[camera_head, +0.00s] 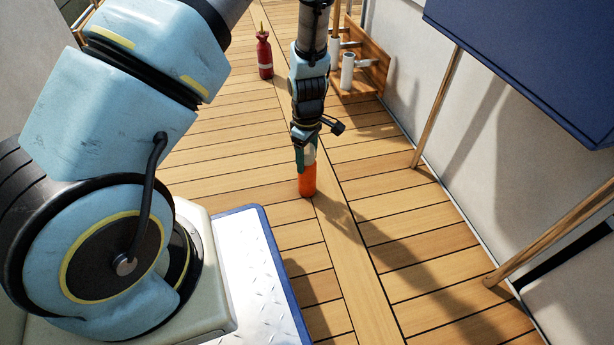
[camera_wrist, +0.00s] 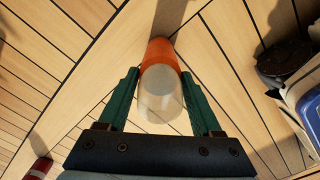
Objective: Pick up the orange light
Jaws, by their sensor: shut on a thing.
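The orange light (camera_head: 307,181) is a small upright cylinder with an orange body and a pale, clear top. It is at the middle of the head view, over the wooden deck. My gripper (camera_head: 306,158) is above it, pointing down, with its green fingers on either side of the pale top. In the wrist view the light (camera_wrist: 160,52) lies between the two green fingers of my gripper (camera_wrist: 160,92), which are shut on it. Whether its base touches the deck I cannot tell.
A red bottle (camera_head: 264,56) stands on the deck at the back. A wooden rack with white cylinders (camera_head: 347,72) is by the right wall. A blue panel (camera_head: 540,55) on wooden poles (camera_head: 437,105) is at the right. The deck around the light is clear.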

